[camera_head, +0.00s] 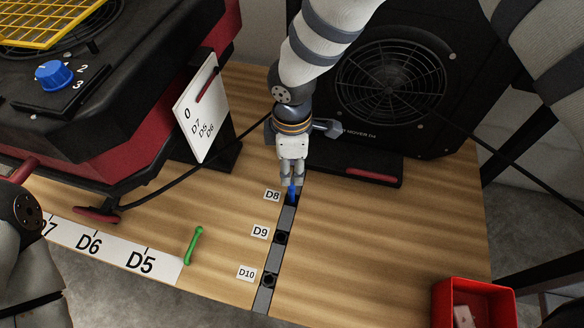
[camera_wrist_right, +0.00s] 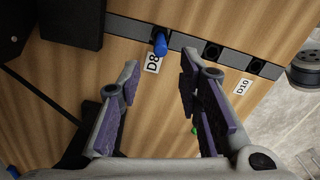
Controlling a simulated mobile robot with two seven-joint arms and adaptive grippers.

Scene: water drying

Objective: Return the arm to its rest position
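My right gripper (camera_head: 292,180) is above the D8 end of the dark strip (camera_head: 287,219), with its fingers pointing down. In the right wrist view it is open (camera_wrist_right: 159,72), with nothing between its fingers. A blue peg (camera_head: 292,194) stands at the D8 socket; it also shows in the right wrist view (camera_wrist_right: 160,44), beyond the fingertips and apart from them. The D9 and D10 sockets hold no peg that I can see. Part of my left arm (camera_head: 22,215) shows at the left edge; its gripper is out of view.
A black air mover (camera_head: 392,90) stands behind my right gripper. A red and black machine (camera_head: 125,110) is at the left, with a white sign (camera_head: 201,108) beside it. A green rod (camera_head: 194,245) lies near the D5 label. A red bin (camera_head: 442,306) is at the lower right.

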